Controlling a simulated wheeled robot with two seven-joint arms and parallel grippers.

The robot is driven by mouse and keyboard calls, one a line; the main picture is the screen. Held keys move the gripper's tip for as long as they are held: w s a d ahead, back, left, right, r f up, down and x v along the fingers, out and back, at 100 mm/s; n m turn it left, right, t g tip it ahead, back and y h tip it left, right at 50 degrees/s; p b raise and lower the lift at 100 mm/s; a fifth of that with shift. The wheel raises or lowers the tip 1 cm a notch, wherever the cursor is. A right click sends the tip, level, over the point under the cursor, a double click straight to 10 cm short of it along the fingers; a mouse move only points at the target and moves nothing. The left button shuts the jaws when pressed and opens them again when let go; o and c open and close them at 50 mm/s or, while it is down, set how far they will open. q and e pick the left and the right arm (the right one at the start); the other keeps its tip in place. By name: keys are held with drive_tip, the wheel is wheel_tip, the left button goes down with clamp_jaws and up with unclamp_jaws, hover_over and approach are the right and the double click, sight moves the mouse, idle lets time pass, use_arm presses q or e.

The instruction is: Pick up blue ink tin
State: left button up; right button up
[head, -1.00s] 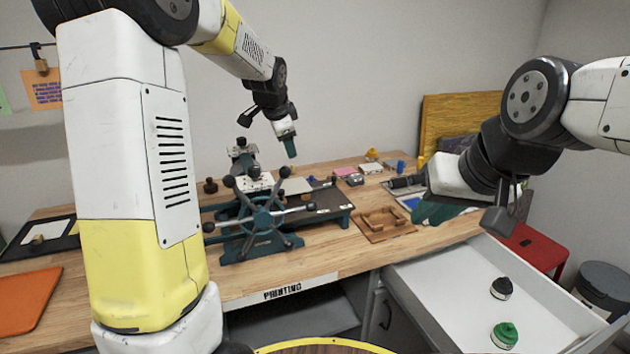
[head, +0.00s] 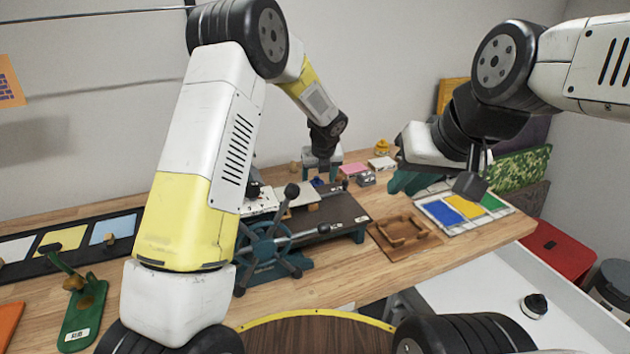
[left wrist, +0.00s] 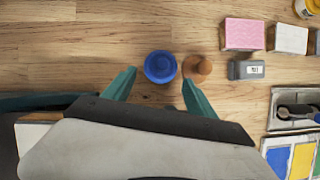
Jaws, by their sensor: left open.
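The blue ink tin (left wrist: 160,66) is a round blue pot on the wooden table, seen from above in the left wrist view. It also shows small and partly hidden in the head view (head: 317,182), below my left gripper (head: 322,170). In the left wrist view, my left gripper (left wrist: 158,88) is open, pointing down, with its teal fingers either side of the tin's near edge. Nothing is held. A brown round object (left wrist: 197,68) stands close to the tin's right, near the right finger. My right gripper (head: 410,180) hangs over the table's right part; its opening is unclear.
A pink block (left wrist: 243,34), a white block (left wrist: 288,38) and a grey labelled box (left wrist: 247,70) lie right of the tin. The printing press with its spoked wheel (head: 268,248) stands in front. A wooden frame (head: 405,235) and colour tray (head: 460,212) lie to the right.

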sight(317, 184)
use_arm(q)
drive_tip(key=x, duration=0.5)
drive_tip(key=shift+w+f, duration=0.25)
drive_tip(key=shift+w, duration=0.1)
clamp_jaws()
drive_tip(key=shift+r, duration=0.1)
